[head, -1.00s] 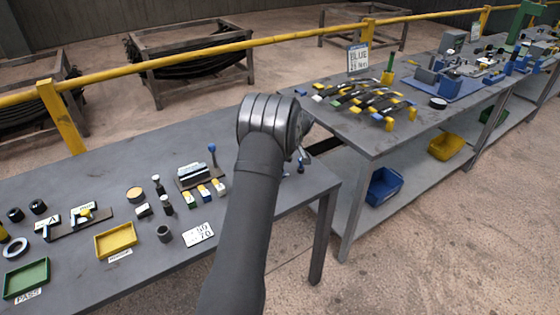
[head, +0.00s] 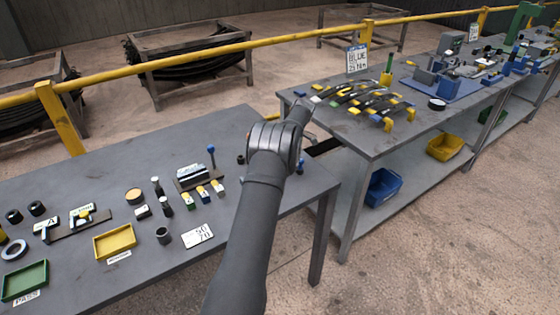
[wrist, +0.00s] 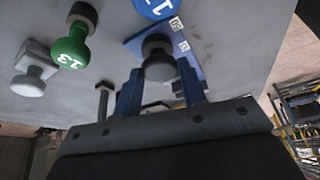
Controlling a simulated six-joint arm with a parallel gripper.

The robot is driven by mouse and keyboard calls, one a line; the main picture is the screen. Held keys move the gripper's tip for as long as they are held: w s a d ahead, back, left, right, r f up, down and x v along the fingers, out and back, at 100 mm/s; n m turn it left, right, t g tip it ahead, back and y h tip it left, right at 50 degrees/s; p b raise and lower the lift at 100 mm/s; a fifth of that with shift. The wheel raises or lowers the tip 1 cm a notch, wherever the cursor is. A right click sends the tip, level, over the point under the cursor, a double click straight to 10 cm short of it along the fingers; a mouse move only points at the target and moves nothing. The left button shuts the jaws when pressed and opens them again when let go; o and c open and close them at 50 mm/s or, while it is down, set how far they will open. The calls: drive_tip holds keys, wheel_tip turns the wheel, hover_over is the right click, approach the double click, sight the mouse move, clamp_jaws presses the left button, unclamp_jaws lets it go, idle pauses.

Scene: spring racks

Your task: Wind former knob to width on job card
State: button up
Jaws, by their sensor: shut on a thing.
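In the wrist view, a dark round knob (wrist: 159,62) sits between the two blue fingers of my gripper (wrist: 160,82), which is shut on it. The knob is in front of a blue plate (wrist: 200,33) with small white labels. In the head view my arm hides the gripper and this knob. A white card (head: 198,236) with two lines of figures, too small to read surely, lies near the front of the left bench. I cannot tell a width setting or scale reading on the former.
A green knob marked 13 (wrist: 70,48) and a grey knob (wrist: 30,84) are beside the held knob. The left bench (head: 160,280) also carries a yellow tray (head: 115,242), a green tray (head: 24,281) and a blue-topped lever (head: 212,158). A second bench stands at right.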

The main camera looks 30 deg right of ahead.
drive_tip(key=n+g, duration=0.1)
drive_tip(key=n, duration=0.1)
drive_tip(key=n+g, duration=0.1)
drive_tip(key=n, duration=0.2)
drive_tip(key=shift+w+n, duration=0.2)
drive_tip(key=shift+n, duration=0.1)
drive_tip(key=n+g, duration=0.1)
drive_tip(key=n, duration=0.1)
drive_tip(key=n+g, duration=0.1)
drive_tip(key=n, duration=0.1)
drive_tip(key=shift+w+n+h, duration=0.15)
drive_tip(key=shift+n+h, duration=0.15)
drive_tip(key=shift+n, duration=0.1)
drive_tip(key=o, duration=1)
drive_tip(key=shift+c, duration=0.2)
